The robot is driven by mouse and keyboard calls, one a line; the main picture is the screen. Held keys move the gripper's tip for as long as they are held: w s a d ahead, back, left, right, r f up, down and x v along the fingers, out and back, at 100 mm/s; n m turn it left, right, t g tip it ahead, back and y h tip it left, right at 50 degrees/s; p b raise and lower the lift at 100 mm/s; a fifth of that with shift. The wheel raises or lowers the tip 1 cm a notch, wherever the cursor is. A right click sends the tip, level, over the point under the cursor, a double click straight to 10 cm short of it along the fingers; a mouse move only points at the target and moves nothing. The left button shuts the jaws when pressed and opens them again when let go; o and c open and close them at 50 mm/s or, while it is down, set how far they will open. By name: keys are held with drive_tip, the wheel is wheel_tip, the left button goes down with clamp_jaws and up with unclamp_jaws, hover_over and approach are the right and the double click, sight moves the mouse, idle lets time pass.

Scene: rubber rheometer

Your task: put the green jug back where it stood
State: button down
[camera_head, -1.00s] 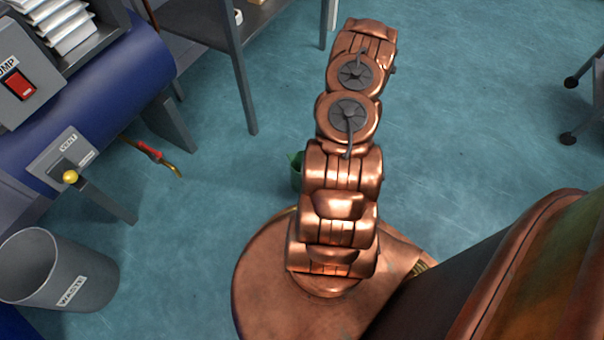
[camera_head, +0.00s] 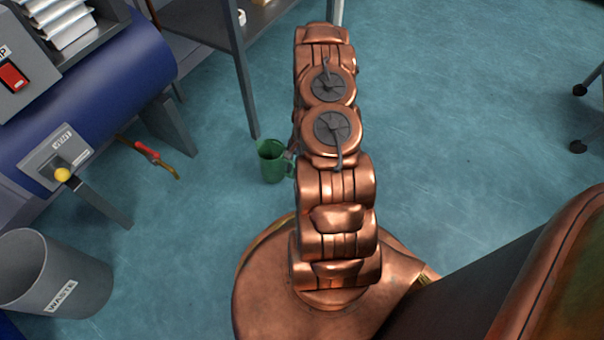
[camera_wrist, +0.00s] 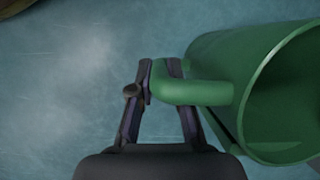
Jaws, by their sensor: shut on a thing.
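The green jug (camera_head: 271,161) shows in the head view just left of my copper arm, with the blue-green floor behind it. In the wrist view the jug (camera_wrist: 285,95) fills the right side, with its open rim toward the lower right. My gripper (camera_wrist: 160,80) is shut on the jug's handle, which passes between the dark fingertips. In the head view my gripper is mostly hidden behind the arm. The wrist view shows only floor around the jug, and no surface directly under it can be made out.
A grey waste bin (camera_head: 60,275) stands at lower left. A grey table (camera_head: 237,50) stands behind. Wheeled legs (camera_head: 580,90) show at far right. Open floor lies right of my arm.

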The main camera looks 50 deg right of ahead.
drive_tip(key=shift+w+a+f+b, duration=0.1)
drive_tip(key=shift+w+f+b, duration=0.2)
drive_tip(key=shift+f+b, duration=0.45)
drive_tip(key=shift+w+f+b, duration=0.3)
drive_tip(key=shift+f+b, duration=0.05)
drive_tip(key=shift+f, duration=0.65)
drive_tip(key=c, duration=1.1)
unclamp_jaws()
drive_tip(key=shift+c, duration=0.2)
